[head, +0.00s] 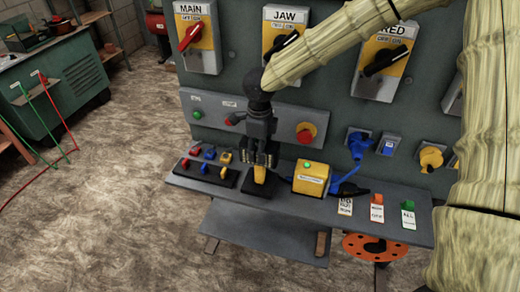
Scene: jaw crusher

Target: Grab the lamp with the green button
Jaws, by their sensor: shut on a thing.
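My gripper (265,157) points down over the grey shelf, shut on a small yellow-and-black thing (259,175). Its lower end is at a black base (258,192) on the shelf; I cannot tell if they touch. The fingers hide its upper part, and no green button shows on it. Just right of the gripper, apart from it, a yellow box (312,181) with a green button (307,165) and a white label stands on the shelf. I cannot tell for sure which of these is the lamp.
The grey shelf (390,229) carries a rack of coloured padlocks (205,172) at left and several tags at right. A blue plug with cable (357,146) is right of the yellow box. The panel with MAIN (197,38) and JAW switches rises behind. Open floor lies left.

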